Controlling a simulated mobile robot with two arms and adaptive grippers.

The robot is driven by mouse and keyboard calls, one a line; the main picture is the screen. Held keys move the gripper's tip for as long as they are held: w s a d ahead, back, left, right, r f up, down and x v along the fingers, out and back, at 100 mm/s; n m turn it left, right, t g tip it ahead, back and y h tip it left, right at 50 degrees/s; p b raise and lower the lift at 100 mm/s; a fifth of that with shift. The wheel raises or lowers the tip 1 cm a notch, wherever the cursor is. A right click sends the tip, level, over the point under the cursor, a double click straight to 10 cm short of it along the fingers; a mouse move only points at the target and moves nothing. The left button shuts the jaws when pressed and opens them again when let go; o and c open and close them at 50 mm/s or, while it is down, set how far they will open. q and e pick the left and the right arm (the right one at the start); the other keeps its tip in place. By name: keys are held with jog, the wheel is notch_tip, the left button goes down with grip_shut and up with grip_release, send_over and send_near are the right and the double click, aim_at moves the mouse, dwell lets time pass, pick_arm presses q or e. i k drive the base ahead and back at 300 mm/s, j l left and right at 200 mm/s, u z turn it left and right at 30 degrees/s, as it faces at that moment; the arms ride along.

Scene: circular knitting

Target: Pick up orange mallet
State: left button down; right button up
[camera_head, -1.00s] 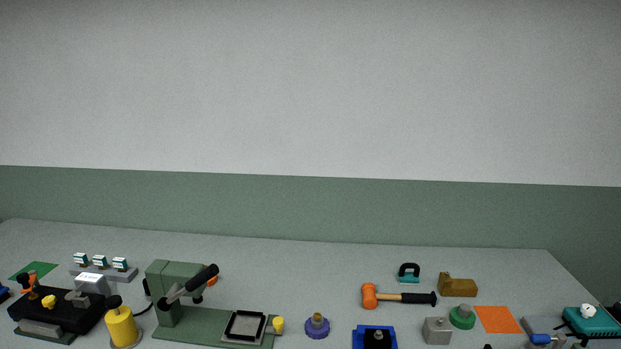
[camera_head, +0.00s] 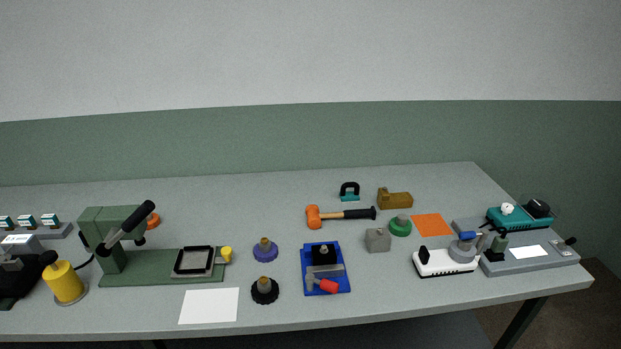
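The orange mallet (camera_head: 340,215) lies flat on the grey table, right of the middle in the head view. Its orange head (camera_head: 313,216) is at the left end. Its handle runs to the right and ends in a black grip (camera_head: 359,213). Nothing covers the mallet. Neither of my grippers shows in the head view.
The table (camera_head: 400,300) holds several objects. Behind the mallet are a black-and-teal clamp-like item (camera_head: 349,191) and a brown block (camera_head: 395,198). In front are a blue tray (camera_head: 345,283), a grey block (camera_head: 378,240) and a green knob (camera_head: 400,226). An orange square (camera_head: 432,225) lies right.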

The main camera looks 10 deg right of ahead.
aim_at(314, 219)
jog(key=i+l+z, duration=0.2)
jog(key=l, duration=0.3)
jog(key=i+l, duration=0.1)
jog(key=i, duration=0.45)
